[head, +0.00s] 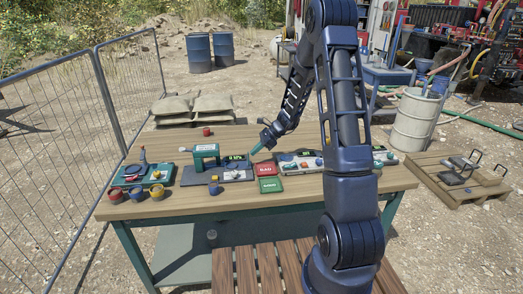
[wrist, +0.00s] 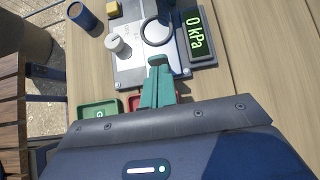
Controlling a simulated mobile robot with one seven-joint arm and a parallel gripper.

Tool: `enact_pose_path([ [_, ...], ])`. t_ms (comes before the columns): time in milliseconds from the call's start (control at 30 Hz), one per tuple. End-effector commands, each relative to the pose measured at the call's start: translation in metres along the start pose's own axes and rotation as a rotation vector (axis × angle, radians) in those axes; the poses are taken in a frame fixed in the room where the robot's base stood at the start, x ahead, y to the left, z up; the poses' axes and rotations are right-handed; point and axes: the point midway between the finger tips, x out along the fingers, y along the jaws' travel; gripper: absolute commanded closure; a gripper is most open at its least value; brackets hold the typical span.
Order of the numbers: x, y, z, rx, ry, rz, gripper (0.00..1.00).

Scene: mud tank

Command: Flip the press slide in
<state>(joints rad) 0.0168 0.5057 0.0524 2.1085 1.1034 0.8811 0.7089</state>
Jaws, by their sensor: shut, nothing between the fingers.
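The green press (head: 206,152) stands on a dark base plate at the middle left of the table. In the wrist view its pale plate (wrist: 135,68) carries a dark ring (wrist: 146,31) and a grey knob (wrist: 117,43). I cannot tell for sure which part is the slide. My gripper (head: 254,151) is beside the press, on its right. In the wrist view the green fingers (wrist: 157,62) are shut and empty, with their tips close to the ring's edge. I cannot tell whether they touch it.
A display (wrist: 195,32) reading 0 kPa sits beside the plate. A red tray (head: 267,169) and a green tray (head: 271,185) lie right of the press. A blue cylinder (wrist: 83,16) stands near the plate. A white panel (head: 299,162) is further right.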

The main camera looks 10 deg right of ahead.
Motion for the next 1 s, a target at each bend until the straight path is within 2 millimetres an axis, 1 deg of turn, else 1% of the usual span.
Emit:
enact_pose_path([
  [467,0.004,0.0,0.004,0.0,0.0,0.0,1.0],
  [567,0.012,0.0,0.012,0.0,-0.001,0.001,1.0],
  [833,0.054,0.001,0.054,-0.001,-0.001,0.003,1.0],
  [900,0.06,0.0,0.06,0.0,0.0,0.001,1.0],
  [1000,0.063,0.0,0.063,0.001,0.0,0.0,1.0],
])
